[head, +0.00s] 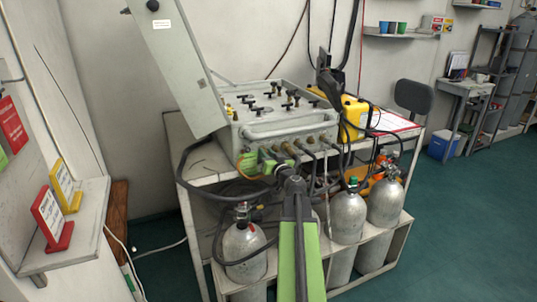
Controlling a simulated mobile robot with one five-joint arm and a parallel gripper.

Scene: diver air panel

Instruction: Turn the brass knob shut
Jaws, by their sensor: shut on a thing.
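The grey air panel (285,127) stands open on a white table, with several brass fittings (289,149) along its front face. My gripper (259,160) is at the left part of that front face, at the end of my green and dark arm. It is shut on what seems to be the brass knob there. The knob is mostly hidden by the gripper, so how far it is turned cannot be seen.
Black hoses (187,165) loop around the panel's left and right. Grey cylinders (347,217) stand in the rack below. A yellow case (355,111) is right of the panel. A wall shelf (85,225) with signs juts in at left.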

